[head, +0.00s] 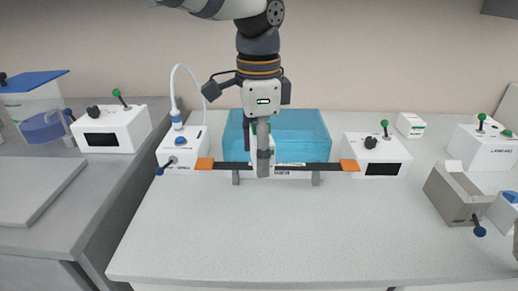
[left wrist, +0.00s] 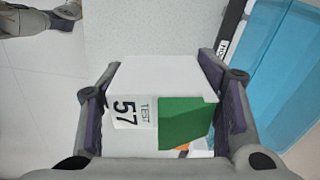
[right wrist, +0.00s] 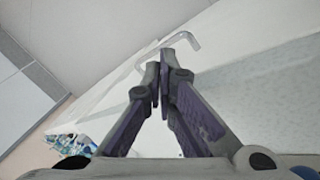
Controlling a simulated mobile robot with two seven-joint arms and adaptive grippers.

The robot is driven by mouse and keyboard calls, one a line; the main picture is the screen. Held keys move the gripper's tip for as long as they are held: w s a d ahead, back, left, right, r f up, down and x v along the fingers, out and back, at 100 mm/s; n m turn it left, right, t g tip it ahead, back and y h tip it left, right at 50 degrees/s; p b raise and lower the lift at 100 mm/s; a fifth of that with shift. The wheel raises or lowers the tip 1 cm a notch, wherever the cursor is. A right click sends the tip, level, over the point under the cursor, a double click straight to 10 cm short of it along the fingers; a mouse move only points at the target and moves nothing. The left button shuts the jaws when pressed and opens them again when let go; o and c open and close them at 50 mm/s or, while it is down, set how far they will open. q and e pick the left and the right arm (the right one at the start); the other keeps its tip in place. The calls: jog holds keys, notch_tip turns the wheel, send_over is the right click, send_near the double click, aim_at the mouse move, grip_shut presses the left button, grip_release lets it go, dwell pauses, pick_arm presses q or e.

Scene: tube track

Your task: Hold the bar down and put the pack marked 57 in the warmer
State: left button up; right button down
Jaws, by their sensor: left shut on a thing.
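The pack marked 57 (left wrist: 138,100) is white with a green patch; its label shows in the left wrist view. My left gripper (left wrist: 160,105) is shut on it, a finger on each side. In the head view my left gripper (head: 263,165) is in front of the warmer, a clear blue tub (head: 308,132), and hides most of the pack. The dark bar (head: 225,166) with orange ends runs along the tub's front, behind the gripper. I cannot tell whether the bar is pressed down. My right gripper (right wrist: 163,68) is shut and empty in the right wrist view.
White boxes with levers stand left (head: 112,130) and right (head: 376,155) of the tub. A box with a white hose (head: 183,150) is beside its left end. A bent rod (right wrist: 190,40) is near my right fingertips. The table front is clear.

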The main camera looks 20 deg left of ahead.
jog(key=w+d+r+m+h, duration=0.1)
jog(key=w+d+r, duration=0.2)
jog(key=r, duration=0.7)
jog(key=w+a+n, duration=0.1)
jog(key=a+n, duration=0.1)
jog(key=a, duration=0.2)
jog(key=w+a+n, duration=0.2)
jog(key=a+n, duration=0.1)
jog(key=a, duration=0.1)
jog(key=w+a+n+y, duration=0.1)
jog(key=w+a+n, duration=0.1)
jog(key=a, duration=0.2)
jog(key=shift+a+r+n, duration=0.15)
jog(key=shift+n, duration=0.25)
jog(key=w+a+r+n+t+y, duration=0.1)
jog(key=w+a+r+t+y, duration=0.25)
jog(key=a, duration=0.95)
jog(key=w+a+r+t+y, duration=0.1)
jog(key=w+a+r+y, duration=0.4)
jog(key=a, duration=0.8)
jog(key=shift+h, duration=0.95)
jog(key=shift+s+a+f, duration=0.1)
jog(key=shift+s+f, duration=0.05)
jog(key=shift+f, duration=1.1)
jog(key=shift+s+a+f, duration=0.1)
jog(key=shift+f, duration=1.15)
jog(key=shift+f, duration=0.1)
